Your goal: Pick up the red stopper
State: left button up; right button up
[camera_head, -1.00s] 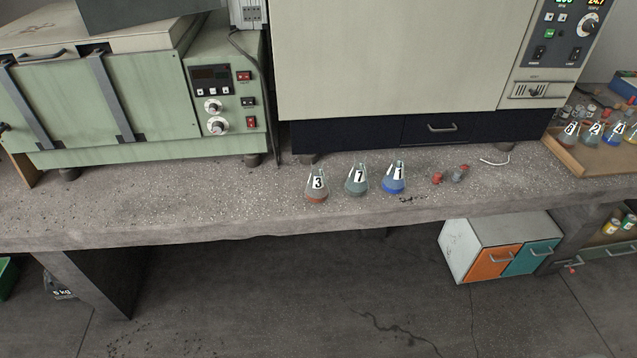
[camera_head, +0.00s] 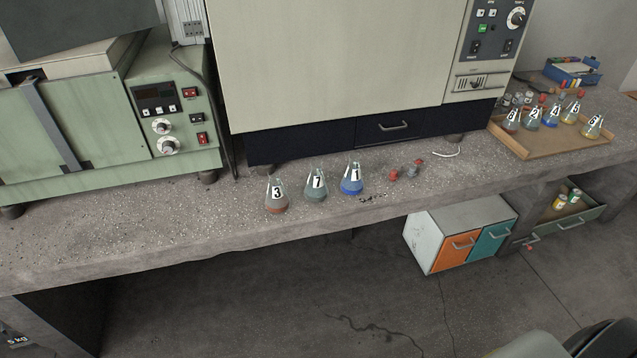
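A small red stopper (camera_head: 394,174) lies on the concrete bench to the right of the flasks. A small grey piece (camera_head: 411,170) and a second red piece (camera_head: 419,162) lie just right of it; I cannot tell whether these two are joined. Another small red thing (camera_head: 530,247) shows low down, beside the cabinet under the bench; it is too small to make out. Neither of my grippers is in view.
Flasks numbered 3 (camera_head: 277,196), 7 (camera_head: 316,187) and 1 (camera_head: 352,180) stand left of the stopper. A wooden tray (camera_head: 517,146) with several flasks is at the right. A white curved piece (camera_head: 447,154) lies behind. The bench (camera_head: 150,232) is clear at front left.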

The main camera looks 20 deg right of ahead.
aim_at(393, 177)
jog(key=k+z, duration=0.1)
jog(key=z, duration=1.15)
